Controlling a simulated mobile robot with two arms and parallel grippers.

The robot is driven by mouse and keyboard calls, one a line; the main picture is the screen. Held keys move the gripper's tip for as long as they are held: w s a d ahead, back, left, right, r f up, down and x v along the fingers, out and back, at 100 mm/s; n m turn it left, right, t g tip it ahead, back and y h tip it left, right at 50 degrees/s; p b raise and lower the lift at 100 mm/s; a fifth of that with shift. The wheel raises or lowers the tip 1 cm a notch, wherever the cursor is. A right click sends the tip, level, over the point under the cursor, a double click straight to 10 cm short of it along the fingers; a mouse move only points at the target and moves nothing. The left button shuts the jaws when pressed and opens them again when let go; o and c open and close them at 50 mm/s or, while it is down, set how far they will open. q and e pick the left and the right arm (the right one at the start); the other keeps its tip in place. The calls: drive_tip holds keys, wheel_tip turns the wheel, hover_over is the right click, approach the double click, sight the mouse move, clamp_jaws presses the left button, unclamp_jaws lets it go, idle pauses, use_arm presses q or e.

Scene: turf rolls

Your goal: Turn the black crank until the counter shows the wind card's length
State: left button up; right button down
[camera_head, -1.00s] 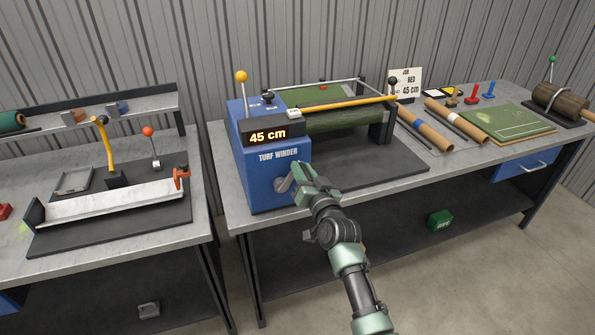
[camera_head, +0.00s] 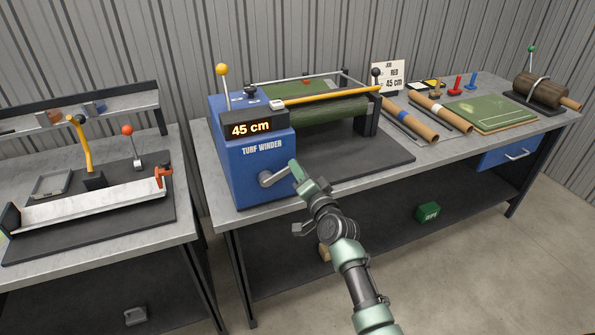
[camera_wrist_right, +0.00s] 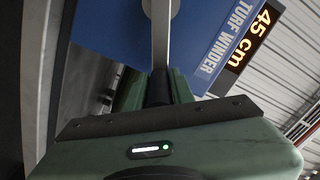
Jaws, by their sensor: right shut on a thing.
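The blue turf winder (camera_head: 228,158) stands on the bench, and its counter (camera_head: 252,129) reads 45 cm. A card (camera_head: 388,78) behind it reads JOB, RED, 45 cm. The grey crank arm (camera_head: 272,178) on the winder's front points right and slightly up. My right gripper (camera_head: 297,172) is at its outer end and hides the handle in the head view. In the right wrist view the black crank handle (camera_wrist_right: 159,88) sits between the green fingers, which are shut on it. The counter (camera_wrist_right: 249,38) also shows there. My left gripper is out of view.
A yellow-knobbed lever (camera_head: 222,72) rises from the winder's left side. Green turf (camera_head: 330,111) lies on the roller behind. Cardboard tubes (camera_head: 412,126) and a turf board (camera_head: 490,112) lie to the right. A separate bench with a metal trough (camera_head: 90,205) stands left.

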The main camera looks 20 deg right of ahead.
drive_tip(key=shift+f, duration=0.25)
drive_tip(key=c, duration=1.3)
unclamp_jaws()
drive_tip(key=shift+o, duration=0.5)
drive_tip(key=shift+d+r, duration=0.1)
drive_tip(key=s, duration=0.7)
drive_tip(key=shift+s+d+b, duration=0.15)
drive_tip(key=shift+s+b, duration=0.25)
drive_tip(key=shift+s, duration=0.1)
